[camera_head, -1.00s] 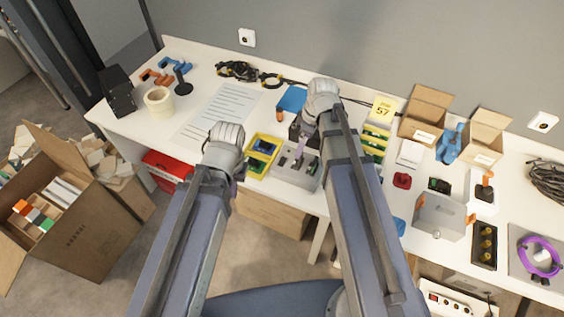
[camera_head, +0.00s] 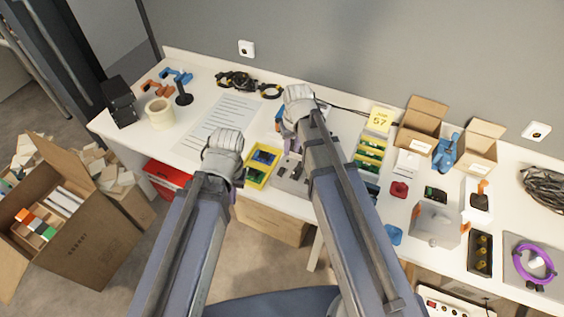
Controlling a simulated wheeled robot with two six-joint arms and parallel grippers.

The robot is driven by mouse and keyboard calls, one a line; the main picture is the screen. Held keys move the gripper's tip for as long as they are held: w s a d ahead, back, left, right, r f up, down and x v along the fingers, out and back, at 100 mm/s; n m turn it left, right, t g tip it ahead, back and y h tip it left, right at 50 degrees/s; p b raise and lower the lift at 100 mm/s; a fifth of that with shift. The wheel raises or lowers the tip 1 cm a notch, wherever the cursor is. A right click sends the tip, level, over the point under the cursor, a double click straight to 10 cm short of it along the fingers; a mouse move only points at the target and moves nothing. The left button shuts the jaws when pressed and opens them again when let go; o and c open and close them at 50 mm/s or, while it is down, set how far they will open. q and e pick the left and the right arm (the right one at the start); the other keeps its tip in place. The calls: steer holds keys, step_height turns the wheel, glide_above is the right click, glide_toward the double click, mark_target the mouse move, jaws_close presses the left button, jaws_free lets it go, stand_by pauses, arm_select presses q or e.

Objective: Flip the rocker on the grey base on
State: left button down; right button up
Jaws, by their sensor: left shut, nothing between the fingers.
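A grey base (camera_head: 284,183) with small dark parts on it lies at the front edge of the white table, between my two arms. It is partly covered by my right arm, and I cannot make out the rocker's position. My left gripper (camera_head: 234,191) is shut and empty, to the left of the base and near the table's front edge; its wrist hides most of it. My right gripper (camera_head: 291,139) is above the far side of the base, mostly hidden behind its own wrist, so its fingers cannot be read.
Further right are a grey box (camera_head: 433,225), a red part (camera_head: 399,190) and open cartons (camera_head: 423,124). A paper sheet (camera_head: 213,124) lies at left.

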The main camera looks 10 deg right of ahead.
steer(key=m, duration=0.1)
steer(key=a+r+m+p, duration=0.1)
steer(key=m, duration=0.1)
steer(key=a+m, duration=0.1)
steer(key=m, duration=0.1)
steer(key=shift+w+a+r+h, duration=0.1)
steer(key=shift+w+r+h, duration=0.1)
steer(key=shift+r+h, duration=0.15)
jaws_close()
steer(key=m, duration=0.1)
steer(key=a+m, duration=0.1)
steer(key=r+m+p, duration=0.1)
steer(key=m, duration=0.1)
steer(key=shift+w+a+h, duration=0.1)
steer(key=shift+a+h, duration=0.15)
steer(key=shift+a, duration=0.05)
